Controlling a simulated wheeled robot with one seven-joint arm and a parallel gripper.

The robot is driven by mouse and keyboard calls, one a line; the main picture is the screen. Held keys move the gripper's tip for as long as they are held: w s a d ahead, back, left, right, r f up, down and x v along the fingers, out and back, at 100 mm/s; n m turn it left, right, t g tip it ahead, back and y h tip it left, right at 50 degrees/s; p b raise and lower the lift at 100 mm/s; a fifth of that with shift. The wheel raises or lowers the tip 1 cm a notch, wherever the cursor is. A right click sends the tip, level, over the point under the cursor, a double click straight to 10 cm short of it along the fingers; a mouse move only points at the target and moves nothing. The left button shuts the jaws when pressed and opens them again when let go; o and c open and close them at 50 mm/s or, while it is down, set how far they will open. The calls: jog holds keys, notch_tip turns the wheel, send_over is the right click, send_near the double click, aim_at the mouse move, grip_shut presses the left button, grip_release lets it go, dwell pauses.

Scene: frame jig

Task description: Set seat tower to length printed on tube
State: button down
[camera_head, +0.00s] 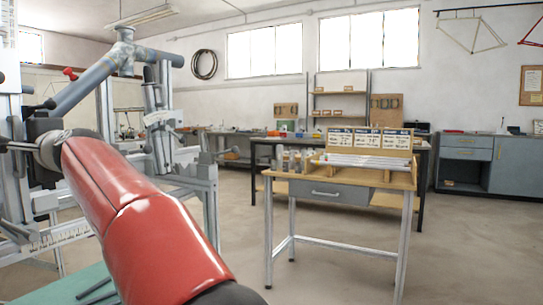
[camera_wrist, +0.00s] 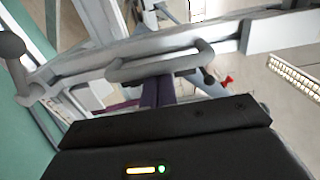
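The frame jig (camera_head: 200,190) stands at the left of the head view, with metal uprights and a printed scale (camera_head: 55,238) low on a rail. Blue-grey tubes (camera_head: 85,88) meet at a joint at its top. I cannot tell for sure which upright is the seat tower, and I can read no length on a tube. My gripper (camera_head: 40,150) is at the jig's left upright, partly hidden by my red arm. In the wrist view its dark fingers (camera_wrist: 158,92) are close together at a grey loop-shaped handle (camera_wrist: 160,64) on a metal rail. Whether they grip it is unclear.
A small workbench (camera_head: 345,180) with a drawer, tubes and label cards stands right of the jig. A red-handled clamp part (camera_head: 70,74) sticks out at the jig's upper left. Benches and blue-grey cabinets (camera_head: 465,160) line the back. The floor (camera_head: 455,245) at right is clear.

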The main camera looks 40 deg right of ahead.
jog(key=shift+s+a, duration=0.1)
jog(key=shift+a, duration=0.4)
dwell(0.5)
jog(key=shift+d+f, duration=0.1)
jog(key=shift+d, duration=0.05)
jog(key=shift+w+d, duration=0.35)
jog(key=shift+d, duration=0.55)
jog(key=b+v, duration=0.3)
jog(key=v, duration=0.5)
jog(key=s+d+f+n+g+h, duration=0.1)
jog(key=s+f+n+g, duration=0.3)
jog(key=s+f, duration=0.6)
jog(key=s+d+f+n+g+h+p, duration=0.1)
jog(key=s+f+n, duration=0.4)
jog(key=s+f, duration=0.6)
jog(key=s+d+f+n+g+h, duration=0.3)
jog(key=s+f, duration=0.8)
jog(key=f, duration=0.8)
jog(key=n+g, duration=0.2)
jog(key=g, duration=0.1)
jog(key=shift+g+h+p, duration=0.3)
jog(key=shift+s+r, duration=0.1)
